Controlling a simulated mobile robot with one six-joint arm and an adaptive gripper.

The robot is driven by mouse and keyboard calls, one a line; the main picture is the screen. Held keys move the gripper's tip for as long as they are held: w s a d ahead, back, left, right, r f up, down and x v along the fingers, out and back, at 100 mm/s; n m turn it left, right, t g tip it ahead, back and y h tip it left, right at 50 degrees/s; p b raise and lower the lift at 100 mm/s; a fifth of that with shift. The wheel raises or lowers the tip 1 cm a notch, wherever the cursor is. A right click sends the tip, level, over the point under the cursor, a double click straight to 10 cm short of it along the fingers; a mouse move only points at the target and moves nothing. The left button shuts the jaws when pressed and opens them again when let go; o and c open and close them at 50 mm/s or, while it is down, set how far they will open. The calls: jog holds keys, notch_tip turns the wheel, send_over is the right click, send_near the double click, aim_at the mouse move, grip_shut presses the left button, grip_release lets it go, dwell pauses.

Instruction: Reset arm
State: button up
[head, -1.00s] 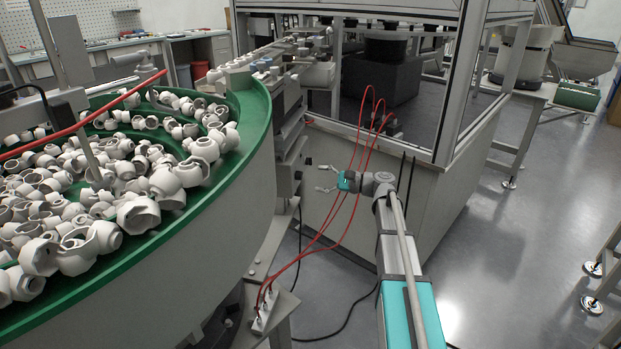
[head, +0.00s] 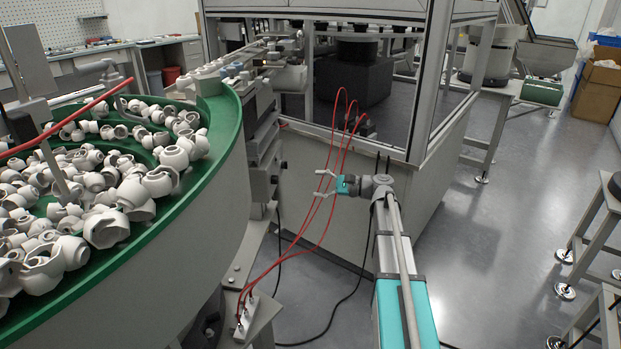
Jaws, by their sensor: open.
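My gripper (head: 323,183) is at the end of my arm, near the middle of the head view. My arm reaches from the bottom of the view up to the gripper.
Red tubes (head: 308,238) hang down to a small connector block (head: 244,318). Open grey floor (head: 490,240) lies at right, with stands along the edge.

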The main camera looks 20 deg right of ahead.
jog(key=s+a+f+n+g+h, duration=0.7)
jog(key=s+a+f+n+h, duration=0.25)
jog(key=s+a+f, duration=0.45)
jog(key=s+d+f+n+h, duration=0.3)
jog(key=s+f+n+h, duration=0.15)
jog(key=s+h, duration=0.4)
notch_tip(320, 180, up, 33)
jog(key=s+y+p, duration=0.1)
jog(key=p, duration=3.2)
jog(key=shift+a+r+g+y+p, duration=0.2)
jog(key=shift+g+y+p, duration=0.1)
jog(key=shift+g+y, duration=0.1)
jog(key=shift+s, duration=0.1)
